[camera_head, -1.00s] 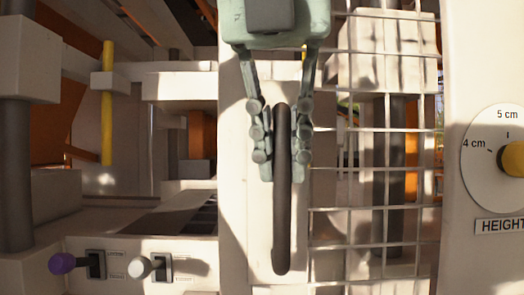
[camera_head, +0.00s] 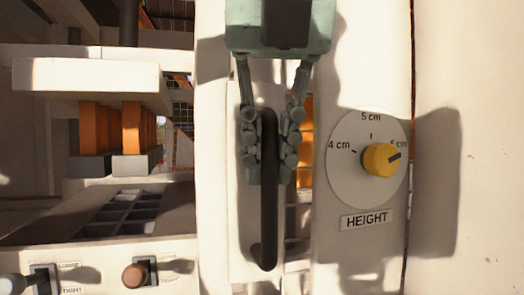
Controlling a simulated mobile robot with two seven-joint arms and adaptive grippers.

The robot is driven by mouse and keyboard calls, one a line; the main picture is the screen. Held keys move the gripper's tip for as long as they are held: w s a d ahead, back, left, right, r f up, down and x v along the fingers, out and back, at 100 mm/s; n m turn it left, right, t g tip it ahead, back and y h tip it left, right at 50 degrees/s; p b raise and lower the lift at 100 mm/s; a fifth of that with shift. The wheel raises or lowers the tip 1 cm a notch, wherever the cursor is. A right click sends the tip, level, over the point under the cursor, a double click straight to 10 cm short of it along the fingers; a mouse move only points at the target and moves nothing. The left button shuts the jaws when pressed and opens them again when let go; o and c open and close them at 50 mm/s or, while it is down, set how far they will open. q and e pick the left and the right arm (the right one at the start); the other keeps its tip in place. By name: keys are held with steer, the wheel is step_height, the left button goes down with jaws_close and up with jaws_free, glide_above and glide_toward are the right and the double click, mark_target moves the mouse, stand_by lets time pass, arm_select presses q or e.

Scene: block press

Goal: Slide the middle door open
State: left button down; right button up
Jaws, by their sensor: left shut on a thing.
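The door's dark upright handle (camera_head: 267,215) stands on a white door edge panel (camera_head: 215,215) in the middle of the view. My left gripper (camera_head: 268,165) comes down from the top, with its fingers on both sides of the handle and shut on it. The lower part of the handle shows below the fingers. To the right of the handle only a narrow strip of the door's mesh shows, against the white panel with the dial. To the left of the door lies a wide opening into the machine. My right gripper is not in view.
A yellow height knob (camera_head: 380,159) sits on a round white dial, right of the handle, above a HEIGHT label (camera_head: 367,219). Orange blocks (camera_head: 131,128) and a dark grid mould (camera_head: 120,213) show inside the opening. A brown-knobbed lever (camera_head: 135,275) is at the lower left.

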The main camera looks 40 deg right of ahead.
arm_select(q)
steer(key=c, duration=1.5)
jaws_free()
steer(key=shift+r, duration=0.15)
steer(key=v, duration=0.7)
steer(key=shift+s+r, duration=0.1)
steer(key=shift+s, duration=0.05)
